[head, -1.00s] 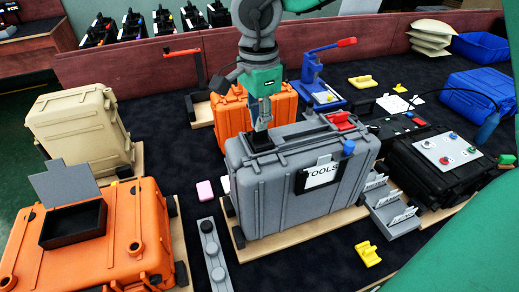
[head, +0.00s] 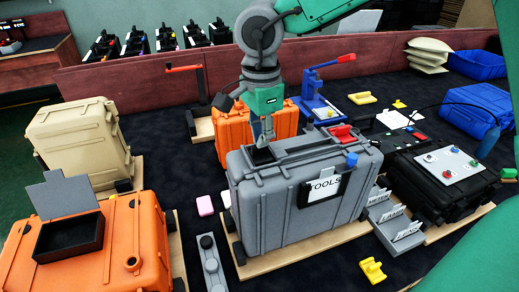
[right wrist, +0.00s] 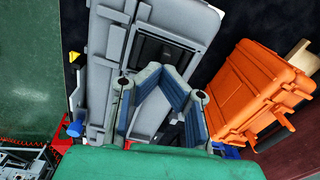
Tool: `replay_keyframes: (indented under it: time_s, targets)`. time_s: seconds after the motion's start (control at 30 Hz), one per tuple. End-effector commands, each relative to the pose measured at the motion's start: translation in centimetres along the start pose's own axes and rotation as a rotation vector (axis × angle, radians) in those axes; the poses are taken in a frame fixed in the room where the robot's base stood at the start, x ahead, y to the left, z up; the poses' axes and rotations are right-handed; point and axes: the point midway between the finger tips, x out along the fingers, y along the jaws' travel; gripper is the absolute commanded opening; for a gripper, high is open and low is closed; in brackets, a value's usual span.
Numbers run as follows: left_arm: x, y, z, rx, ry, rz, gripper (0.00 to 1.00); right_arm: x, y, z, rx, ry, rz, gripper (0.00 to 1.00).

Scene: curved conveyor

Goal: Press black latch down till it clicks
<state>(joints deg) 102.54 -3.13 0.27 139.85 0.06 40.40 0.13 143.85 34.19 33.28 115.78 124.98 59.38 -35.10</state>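The grey case (head: 300,205) with the TOOLS tag stands upright on a wooden base in the head view. The black latch (head: 261,156) is on its top, toward the left end; it also shows in the right wrist view (right wrist: 163,50) as a dark rectangular piece. My right gripper (head: 267,140) points down just over the latch. Its fingertips (right wrist: 160,70) come together at the latch's near edge, with nothing seen between them. I cannot tell whether they touch the latch or how far down it is. My left gripper is not in view.
An orange case (head: 236,125) stands close behind the grey one. Another orange case (head: 130,240) with an open black tray is at the front left. A red part (head: 342,133) and a blue knob (head: 352,160) sit on the grey case's right side. A black button box (head: 450,190) stands right.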

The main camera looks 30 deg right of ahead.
Motion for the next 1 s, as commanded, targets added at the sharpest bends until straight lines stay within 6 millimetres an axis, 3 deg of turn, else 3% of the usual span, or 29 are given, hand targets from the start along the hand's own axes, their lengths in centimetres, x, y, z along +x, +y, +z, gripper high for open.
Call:
replay_keyframes:
  time_s: [1.0]
  targets:
    - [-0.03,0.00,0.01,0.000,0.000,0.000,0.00,1.07,0.08,-0.11,0.000,0.000,0.007,0.00]
